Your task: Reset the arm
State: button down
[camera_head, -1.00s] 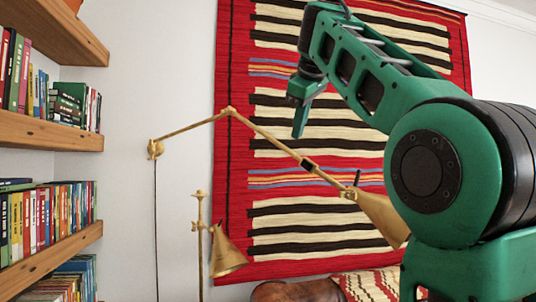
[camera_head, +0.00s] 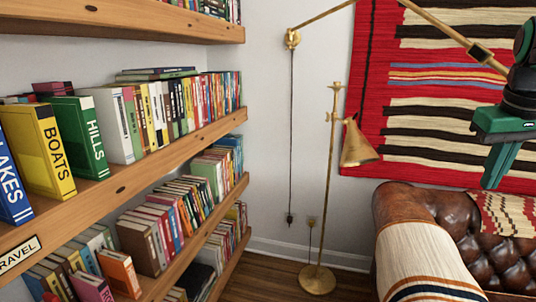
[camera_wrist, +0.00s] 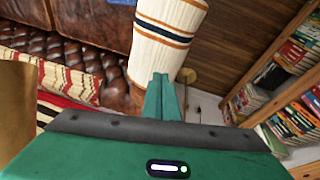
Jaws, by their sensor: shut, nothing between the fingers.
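My gripper (camera_head: 497,163) is green and hangs at the right edge of the head view, in front of the red striped wall rug (camera_head: 375,100). Its fingers are together and hold nothing. In the wrist view my gripper (camera_wrist: 163,88) points toward the brown leather sofa and the cream striped throw on its arm. Most of my arm is outside the head view.
Wooden bookshelves (camera_head: 125,187) full of books fill the left. A brass floor lamp (camera_head: 327,190) stands in the corner, and a brass wall lamp (camera_head: 293,38) reaches across above it. The leather sofa (camera_head: 398,203) with a cream throw (camera_head: 425,262) is at lower right.

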jog(key=s+a+f+m+g+y, duration=0.1)
jog(key=s+a+f+m, duration=0.1)
jog(key=s+f, duration=0.6)
jog(key=s+a+f+m+g+y, duration=0.1)
jog(key=s+a+f, duration=0.3)
jog(key=s+f, duration=0.4)
notch_tip(320, 180, down, 6)
jog(key=shift+a+r+m+g, duration=0.2)
jog(key=shift+m+g, duration=0.2)
jog(key=shift+m, duration=0.2)
jog(key=shift+w+f, duration=0.25)
jog(key=shift+w, duration=0.45)
